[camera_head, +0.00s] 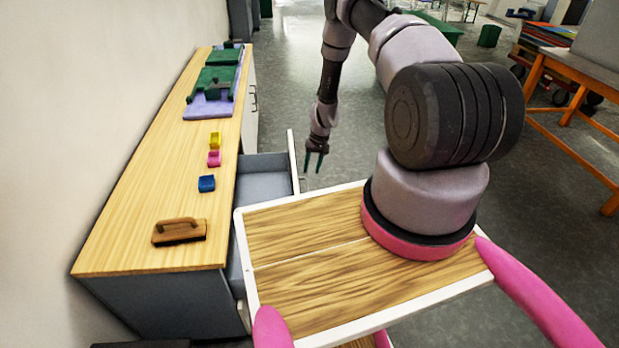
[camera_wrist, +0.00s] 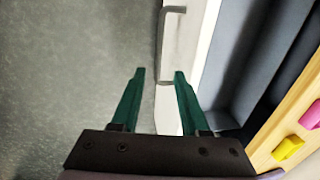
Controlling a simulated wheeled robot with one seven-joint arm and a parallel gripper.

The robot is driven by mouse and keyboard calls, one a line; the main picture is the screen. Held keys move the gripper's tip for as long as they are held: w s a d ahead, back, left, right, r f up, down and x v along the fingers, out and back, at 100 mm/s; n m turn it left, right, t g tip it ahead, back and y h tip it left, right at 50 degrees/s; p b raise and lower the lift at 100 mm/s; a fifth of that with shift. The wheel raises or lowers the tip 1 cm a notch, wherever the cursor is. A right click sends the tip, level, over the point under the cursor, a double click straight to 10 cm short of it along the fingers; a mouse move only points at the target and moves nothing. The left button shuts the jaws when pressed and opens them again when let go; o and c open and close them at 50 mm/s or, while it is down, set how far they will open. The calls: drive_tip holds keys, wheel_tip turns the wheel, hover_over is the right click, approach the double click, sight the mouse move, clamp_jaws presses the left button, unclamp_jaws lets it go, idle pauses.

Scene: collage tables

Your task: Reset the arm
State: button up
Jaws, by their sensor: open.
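My gripper (camera_head: 314,162) hangs pointing down beside the open drawer (camera_head: 263,166), over the floor side of its front panel. Its two green fingers are apart with nothing between them. In the wrist view my gripper (camera_wrist: 159,74) is also open and empty. The drawer's white front (camera_wrist: 205,30) with a metal handle (camera_wrist: 163,40) shows just beyond the fingers there. I cannot tell whether the fingers touch the handle.
On the wooden counter (camera_head: 130,215) are a brown brush-like block (camera_head: 180,232), blue (camera_head: 206,184), pink (camera_head: 214,159) and yellow (camera_head: 215,140) blocks, and green pieces on a purple mat (camera_head: 200,108). An orange table (camera_head: 575,72) stands right. Floor (camera_head: 285,60) beyond my arm is clear.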

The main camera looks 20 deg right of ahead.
drive_tip(key=shift+d+r, duration=0.2)
drive_tip(key=shift+r, duration=0.95)
wheel_tip(320, 180, up, 34)
drive_tip(key=w+a+t, duration=0.2)
drive_tip(key=s+a+r+t, duration=0.1)
drive_tip(key=s+r, duration=0.3)
drive_tip(key=r, duration=0.4)
drive_tip(key=s+a+r+t, duration=0.1)
drive_tip(key=s+r, duration=0.2)
drive_tip(key=r, duration=0.5)
drive_tip(key=s+r+m+t, duration=0.1)
drive_tip(key=s+r, duration=0.5)
drive_tip(key=s, duration=0.7)
drive_tip(key=s+r+t, duration=0.1)
drive_tip(key=s+r, duration=0.6)
drive_tip(key=s, duration=0.6)
drive_tip(key=shift+a+r+m+t, duration=0.3)
drive_tip(key=shift+a+m, duration=0.1)
drive_tip(key=shift+a, duration=0.05)
